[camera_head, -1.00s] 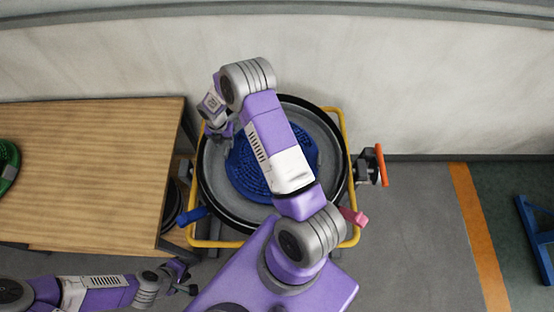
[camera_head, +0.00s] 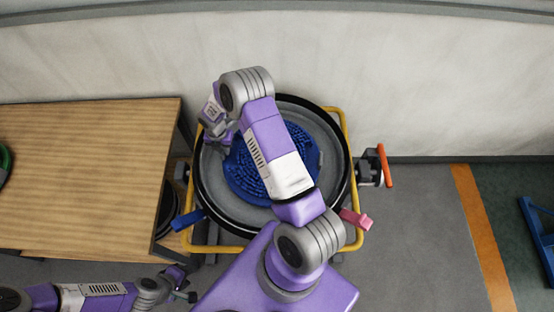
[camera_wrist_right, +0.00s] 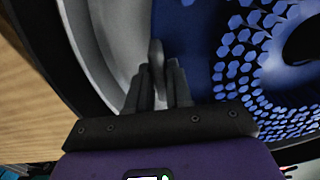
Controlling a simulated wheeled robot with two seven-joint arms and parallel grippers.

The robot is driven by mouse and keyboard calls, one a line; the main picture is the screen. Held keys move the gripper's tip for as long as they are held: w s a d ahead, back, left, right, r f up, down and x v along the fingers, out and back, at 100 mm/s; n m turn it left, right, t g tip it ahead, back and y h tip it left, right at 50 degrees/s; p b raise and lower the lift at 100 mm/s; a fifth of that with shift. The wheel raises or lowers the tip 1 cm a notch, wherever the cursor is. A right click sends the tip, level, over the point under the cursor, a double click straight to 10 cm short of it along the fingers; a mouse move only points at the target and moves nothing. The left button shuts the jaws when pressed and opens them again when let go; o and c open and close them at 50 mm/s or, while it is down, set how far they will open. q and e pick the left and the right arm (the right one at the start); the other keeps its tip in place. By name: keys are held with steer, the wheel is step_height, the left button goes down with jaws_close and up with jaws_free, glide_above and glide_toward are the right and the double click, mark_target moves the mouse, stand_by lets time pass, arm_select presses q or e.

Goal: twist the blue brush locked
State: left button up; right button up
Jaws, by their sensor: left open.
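The blue brush (camera_head: 243,172) is a round, perforated disc lying in the round grey tank (camera_head: 212,205) with a black rim. My right arm crosses over it and hides its middle and right part. My right gripper (camera_head: 218,138) is at the brush's upper left edge. In the right wrist view, my right gripper (camera_wrist_right: 159,85) has its fingers closed around an upright grey tab (camera_wrist_right: 156,56) beside the brush's blue face (camera_wrist_right: 232,60). My left gripper (camera_head: 185,284) is open and empty, low in the picture, left of my base and apart from the tank.
A wooden table (camera_head: 85,170) stands left of the tank, with a green disc (camera_head: 4,163) at its far left. A yellow frame (camera_head: 350,130) surrounds the tank, with a blue lever (camera_head: 187,219), a pink lever (camera_head: 357,219) and an orange handle (camera_head: 385,166).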

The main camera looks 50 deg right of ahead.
jaws_close()
steer(key=shift+w+d, duration=0.1)
steer(key=shift+d, duration=0.1)
steer(key=shift+w+d+m+b, duration=0.3)
steer(key=shift+d+m+b, duration=0.1)
steer(key=shift+d, duration=0.1)
steer(key=shift+w+d+m+b, duration=0.25)
steer(key=shift+d+m+b, duration=0.15)
steer(key=shift+d, duration=0.15)
steer(key=shift+w+d, duration=0.1)
steer(key=shift+d, duration=0.05)
steer(key=shift+w+d+m+b, duration=0.2)
steer(key=shift+d+m+b, duration=0.25)
steer(key=shift+d, duration=0.2)
steer(key=shift+w+d+m+b, duration=0.2)
steer(key=shift+d+m+b, duration=0.15)
steer(key=shift+d+m, duration=0.25)
steer(key=shift+d, duration=0.15)
